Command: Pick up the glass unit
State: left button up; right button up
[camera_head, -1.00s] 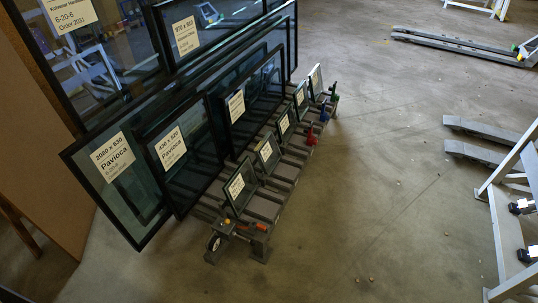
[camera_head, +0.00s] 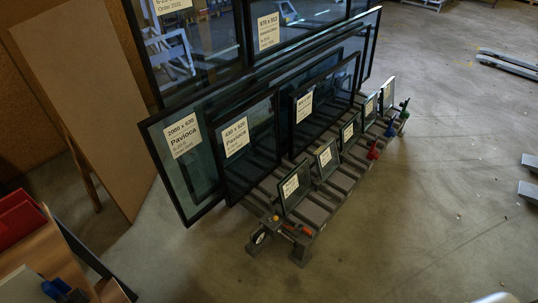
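Several dark-framed glass units with paper labels lean on a low slatted rack (camera_head: 325,205). The large unit at the left end, labelled 2080 x 630 Pavioca (camera_head: 200,175), sticks out past the rack's left end. A unit labelled 430 x 520 Pavioca (camera_head: 248,165) leans in front of it. Another mid-sized labelled unit (camera_head: 327,105) stands to its right. A row of small units, the nearest being a small labelled pane (camera_head: 295,187), stands along the rack's front. Which unit the task means, I cannot tell. Neither of my grippers is in view.
A brown board (camera_head: 85,100) leans at the left. A wooden table (camera_head: 45,265) with a red bin (camera_head: 18,218) and a blue object (camera_head: 62,291) fills the lower left corner.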

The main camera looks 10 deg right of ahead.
aim_at(327, 159)
jog(key=i+l+u, duration=0.2)
jog(key=l+u, duration=0.3)
jog(key=i+l+u, duration=0.1)
jog(key=l+u, duration=1.4)
jog(key=k+j, duration=0.05)
jog(key=j, duration=0.05)
